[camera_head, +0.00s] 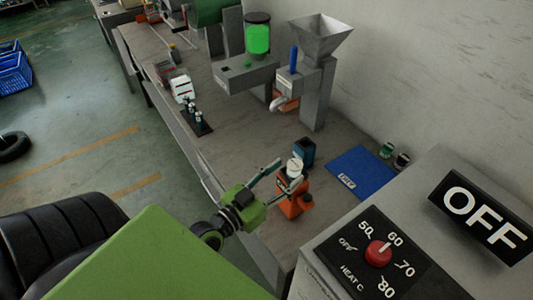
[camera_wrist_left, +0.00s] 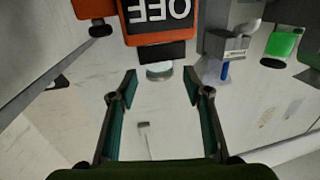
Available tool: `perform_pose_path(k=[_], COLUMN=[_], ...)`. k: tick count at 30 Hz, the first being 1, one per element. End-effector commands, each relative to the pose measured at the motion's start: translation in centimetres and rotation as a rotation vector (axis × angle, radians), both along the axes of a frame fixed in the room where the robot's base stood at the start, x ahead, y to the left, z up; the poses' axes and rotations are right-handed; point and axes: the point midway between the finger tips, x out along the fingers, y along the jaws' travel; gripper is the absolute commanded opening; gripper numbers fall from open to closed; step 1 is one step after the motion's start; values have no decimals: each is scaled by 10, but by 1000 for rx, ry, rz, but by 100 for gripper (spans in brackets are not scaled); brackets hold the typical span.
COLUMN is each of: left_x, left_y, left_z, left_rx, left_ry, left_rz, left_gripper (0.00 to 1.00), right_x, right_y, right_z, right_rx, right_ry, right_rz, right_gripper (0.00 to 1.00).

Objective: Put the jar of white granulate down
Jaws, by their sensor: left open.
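A small jar with white contents (camera_head: 295,167) shows in the head view at the orange device (camera_head: 291,205) on the bench. In the left wrist view the jar (camera_wrist_left: 159,71) shows just beyond my fingertips, in line with the gap between them, close to the black part of the orange device with an OFF display (camera_wrist_left: 160,17). My left gripper (camera_head: 287,172) has a green body and dark teal fingers, spread apart on either side of the jar in the head view. In the wrist view the left gripper (camera_wrist_left: 161,74) is open and its gap is empty. I cannot tell what the jar rests on.
A dark blue box (camera_head: 304,151) stands right behind the jar. A blue mat (camera_head: 362,172) with a white label lies to the right, with two small jars (camera_head: 387,150) beyond it. A hopper machine (camera_head: 318,70) stands behind. A grey control box (camera_head: 400,235) is at front right.

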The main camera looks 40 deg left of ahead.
Motion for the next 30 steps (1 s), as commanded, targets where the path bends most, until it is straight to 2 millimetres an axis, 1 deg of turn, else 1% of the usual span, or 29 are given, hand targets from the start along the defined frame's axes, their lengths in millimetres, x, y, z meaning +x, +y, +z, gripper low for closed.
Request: perform_pose_path(k=[1,6,12,18,30], left_x=[-11,-41,-64,-74,-75], left_y=[1,6,10,12,12], left_z=[-4,-4,-2,0,1], left_rx=[2,1,0,1,0], left_ry=[4,4,3,0,0], left_rz=[-1,0,0,0,1], left_gripper=[45,45,45,45,45], right_x=[0,0,0,0,0], right_y=[-1,-1,-1,-1,-1], right_z=[-5,-13,-19,-20,-20], right_rx=[-1,-2,-2,-1,-1], right_ry=[0,0,0,0,0], right_rz=[0,0,-1,-1,-1], right_gripper=[40,40,40,40,40])
